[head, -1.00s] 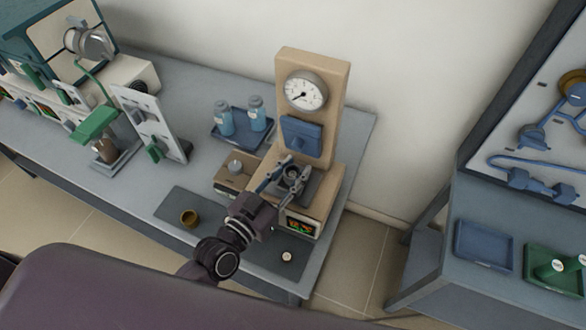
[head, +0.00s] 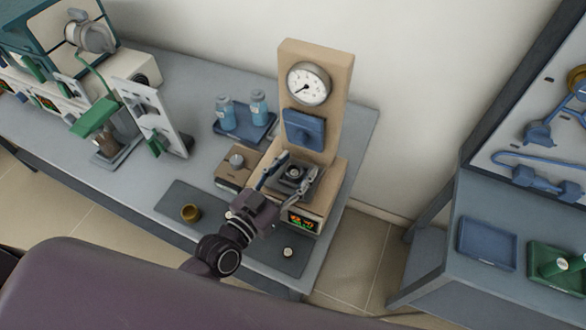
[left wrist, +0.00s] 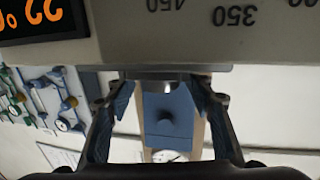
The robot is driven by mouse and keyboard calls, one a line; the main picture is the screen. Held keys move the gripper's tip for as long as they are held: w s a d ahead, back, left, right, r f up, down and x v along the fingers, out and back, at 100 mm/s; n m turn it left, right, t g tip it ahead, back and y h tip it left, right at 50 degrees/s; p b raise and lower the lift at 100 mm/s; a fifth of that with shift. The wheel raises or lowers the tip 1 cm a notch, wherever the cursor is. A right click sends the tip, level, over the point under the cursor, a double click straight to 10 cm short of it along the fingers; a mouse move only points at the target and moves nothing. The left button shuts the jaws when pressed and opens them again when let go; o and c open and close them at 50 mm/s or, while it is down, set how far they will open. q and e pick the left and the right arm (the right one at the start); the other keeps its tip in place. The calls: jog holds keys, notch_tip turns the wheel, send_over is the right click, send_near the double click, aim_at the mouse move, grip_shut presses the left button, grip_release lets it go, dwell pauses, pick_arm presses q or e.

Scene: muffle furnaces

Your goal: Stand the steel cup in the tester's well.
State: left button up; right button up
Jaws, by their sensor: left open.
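The tester (head: 318,105) is a beige stand with a round gauge, a blue block and a lit display. The steel cup (head: 295,173) shows as a small grey round shape at the tester's well, between my left fingers. In the left wrist view a bright metal edge (left wrist: 160,85) shows between the fingers, against the dark plate; most of the cup is hidden there. It looks upright, but its depth in the well is not clear. My left gripper (head: 289,178) is open, with one finger on each side of the cup and gaps visible. My right gripper is not in view.
A brass cup (head: 190,212) and a small white-topped piece (head: 288,252) are on the dark mat in front. A beige box with a knob (head: 236,161) stands left of the tester. A blue tray with two bottles (head: 257,106) is behind it.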

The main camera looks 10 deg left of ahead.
pick_arm(q)
jog(key=v, duration=1.2)
jog(key=shift+s, duration=0.1)
dwell(0.4)
